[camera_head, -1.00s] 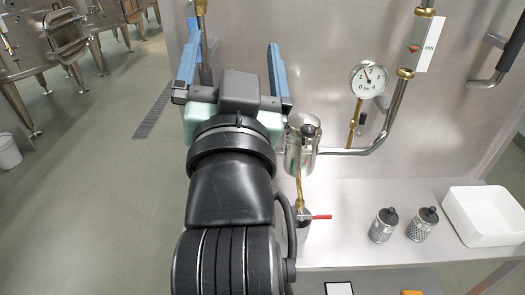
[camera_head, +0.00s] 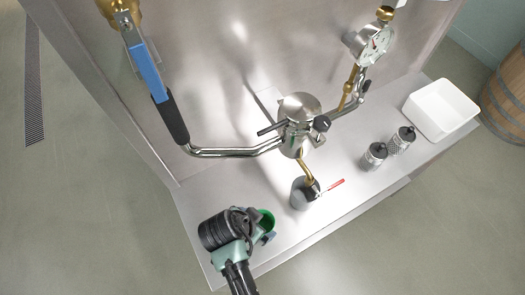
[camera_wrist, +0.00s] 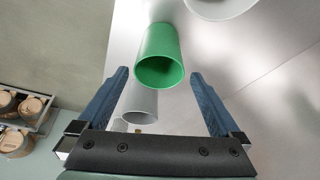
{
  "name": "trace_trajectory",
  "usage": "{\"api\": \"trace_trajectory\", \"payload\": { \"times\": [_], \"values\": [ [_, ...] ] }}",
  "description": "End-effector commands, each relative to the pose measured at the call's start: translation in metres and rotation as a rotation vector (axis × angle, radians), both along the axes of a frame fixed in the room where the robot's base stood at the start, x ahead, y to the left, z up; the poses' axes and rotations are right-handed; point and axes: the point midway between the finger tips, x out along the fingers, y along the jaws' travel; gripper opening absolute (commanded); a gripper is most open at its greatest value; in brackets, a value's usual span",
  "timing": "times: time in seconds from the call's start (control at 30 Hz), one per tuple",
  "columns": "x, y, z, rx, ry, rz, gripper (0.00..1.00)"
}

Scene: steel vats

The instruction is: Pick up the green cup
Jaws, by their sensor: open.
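The green cup (camera_head: 266,221) is on the front left part of the steel shelf, partly hidden by my gripper (camera_head: 262,230) in the head view. In the wrist view the green cup (camera_wrist: 160,58) lies ahead of my gripper (camera_wrist: 158,77), centred between the two blue fingers, its round mouth facing the camera. The fingers are spread wide on either side and a gap shows between each finger and the cup. Nothing is held.
A grey cylinder (camera_wrist: 140,103) shows below the green cup in the wrist view. On the steel shelf (camera_head: 225,180), a grey container (camera_head: 304,192) stands under a brass spout. Two small canisters (camera_head: 374,155) and a white bin (camera_head: 440,108) stand right. A blue-handled valve (camera_head: 152,70) is upper left.

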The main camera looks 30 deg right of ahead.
Motion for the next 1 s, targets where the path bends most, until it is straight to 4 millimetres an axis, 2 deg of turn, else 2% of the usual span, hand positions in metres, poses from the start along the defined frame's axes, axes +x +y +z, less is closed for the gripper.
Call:
{"api": "trace_trajectory", "payload": {
  "times": [0.1,0.37,0.7,1.0],
  "values": [
    [0.002,-0.004,-0.011,0.001,0.0,-0.001,1.0],
    [0.003,-0.013,-0.024,0.001,0.0,-0.001,1.0],
    [0.007,-0.028,-0.058,0.001,-0.003,0.001,1.0],
    [0.007,-0.029,-0.061,0.0,-0.003,0.001,1.0]
  ]
}}
